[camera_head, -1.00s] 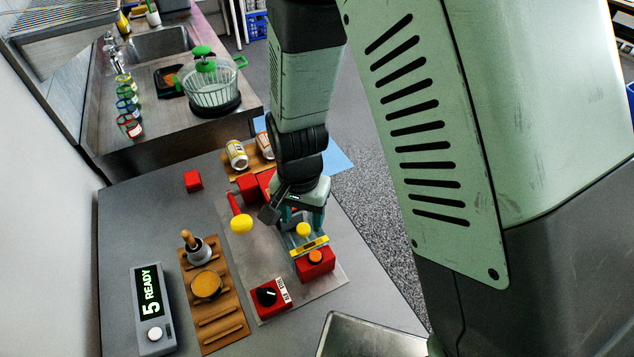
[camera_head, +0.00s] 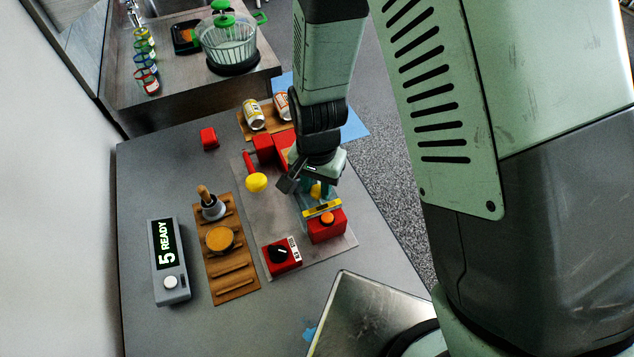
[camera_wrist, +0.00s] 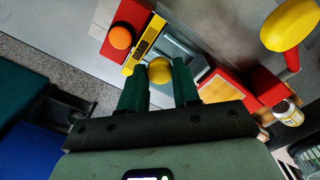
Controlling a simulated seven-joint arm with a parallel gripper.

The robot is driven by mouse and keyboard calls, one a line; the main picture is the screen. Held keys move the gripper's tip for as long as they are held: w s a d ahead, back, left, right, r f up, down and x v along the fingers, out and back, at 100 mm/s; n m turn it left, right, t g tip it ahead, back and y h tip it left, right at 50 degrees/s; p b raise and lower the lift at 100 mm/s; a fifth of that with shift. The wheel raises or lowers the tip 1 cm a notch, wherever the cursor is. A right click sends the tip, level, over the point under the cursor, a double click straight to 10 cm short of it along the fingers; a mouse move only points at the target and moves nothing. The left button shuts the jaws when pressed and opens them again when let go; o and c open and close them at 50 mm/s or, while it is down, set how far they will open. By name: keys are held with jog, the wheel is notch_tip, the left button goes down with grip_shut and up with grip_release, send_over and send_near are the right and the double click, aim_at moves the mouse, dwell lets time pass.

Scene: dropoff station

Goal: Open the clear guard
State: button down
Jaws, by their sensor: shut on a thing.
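The clear guard (camera_head: 309,203) is a see-through panel with a yellow labelled strip (camera_head: 322,209) along its front edge and a round yellow knob (camera_head: 316,190). In the head view it is behind the orange button (camera_head: 327,218) on the red box (camera_head: 327,233). The button shows uncovered. My gripper (camera_head: 318,188) reaches down over the guard. In the wrist view, my gripper's two dark green fingers (camera_wrist: 160,88) are on either side of the yellow knob (camera_wrist: 160,70), shut on it. The clear panel (camera_wrist: 172,42) shows beyond the fingers; part of it is hidden.
A red lever with a yellow ball (camera_head: 257,183) stands left of my gripper. A red dial box (camera_head: 281,254) is in front, and red blocks (camera_head: 264,148) stand behind. A wooden rack (camera_head: 232,285), a display reading "5 READY" (camera_head: 168,262) and a metal tray (camera_head: 366,322) surround the plate.

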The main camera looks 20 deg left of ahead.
jog(key=w+a, duration=0.7)
jog(key=shift+w+a, duration=0.35)
jog(key=shift+w, duration=0.05)
jog(key=c, duration=0.8)
grip_release()
jog(key=shift+r, duration=0.1)
notch_tip(320, 180, up, 11)
